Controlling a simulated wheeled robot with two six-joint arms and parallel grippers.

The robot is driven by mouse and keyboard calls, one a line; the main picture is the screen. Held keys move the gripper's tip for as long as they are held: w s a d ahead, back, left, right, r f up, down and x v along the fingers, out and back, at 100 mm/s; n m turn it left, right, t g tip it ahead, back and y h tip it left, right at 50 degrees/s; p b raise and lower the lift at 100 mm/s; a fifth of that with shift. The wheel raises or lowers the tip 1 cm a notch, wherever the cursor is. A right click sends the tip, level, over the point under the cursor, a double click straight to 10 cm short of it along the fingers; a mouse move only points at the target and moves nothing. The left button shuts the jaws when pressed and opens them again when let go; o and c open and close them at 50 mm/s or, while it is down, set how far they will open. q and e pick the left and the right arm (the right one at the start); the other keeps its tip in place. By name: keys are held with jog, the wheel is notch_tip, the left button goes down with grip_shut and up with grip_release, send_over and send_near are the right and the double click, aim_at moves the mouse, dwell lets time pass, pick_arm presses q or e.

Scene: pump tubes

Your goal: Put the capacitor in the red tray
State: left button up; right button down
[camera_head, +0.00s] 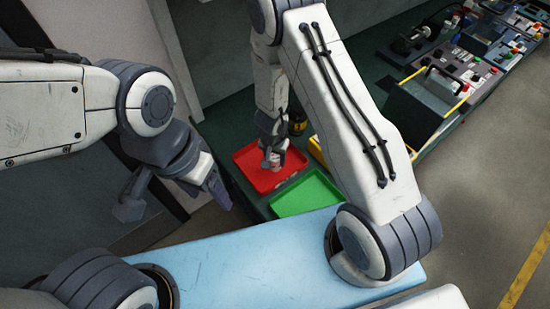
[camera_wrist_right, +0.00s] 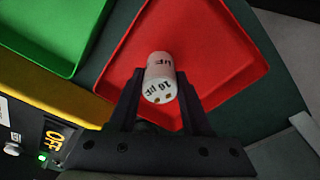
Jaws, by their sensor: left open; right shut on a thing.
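The capacitor (camera_wrist_right: 160,72), a small white cylinder with "16 µF" printed on it, is between the fingers of my right gripper (camera_wrist_right: 159,88) in the right wrist view. My right gripper is shut on it. In the head view my right gripper (camera_head: 272,152) is over the red tray (camera_head: 257,180), and the capacitor is mostly hidden. The red tray (camera_wrist_right: 220,45) fills the view behind the capacitor; whether the capacitor touches its floor I cannot tell. My left gripper (camera_head: 172,197) is open and empty, left of the red tray.
A green tray (camera_head: 308,195) lies beside the red tray, nearer the light blue surface (camera_head: 260,262). A yellow box (camera_head: 317,149) stands close behind, with a dark bottle (camera_head: 297,122) near it. Benches with equipment (camera_head: 440,85) are at the upper right.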

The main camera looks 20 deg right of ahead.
aim_at(274, 161)
jog(key=shift+f+b, duration=0.5)
jog(key=shift+f, duration=0.1)
jog(key=shift+c, duration=1.4)
grip_release()
jog(key=r+p, duration=0.2)
jog(key=r, duration=0.1)
jog(key=r+p, duration=0.3)
jog(key=r, duration=0.1)
jog(key=s+r+p, duration=0.1)
jog(key=r+p, duration=0.2)
jog(key=shift+a+r, duration=0.2)
jog(key=shift+a, duration=0.15)
jog(key=shift+s, duration=0.1)
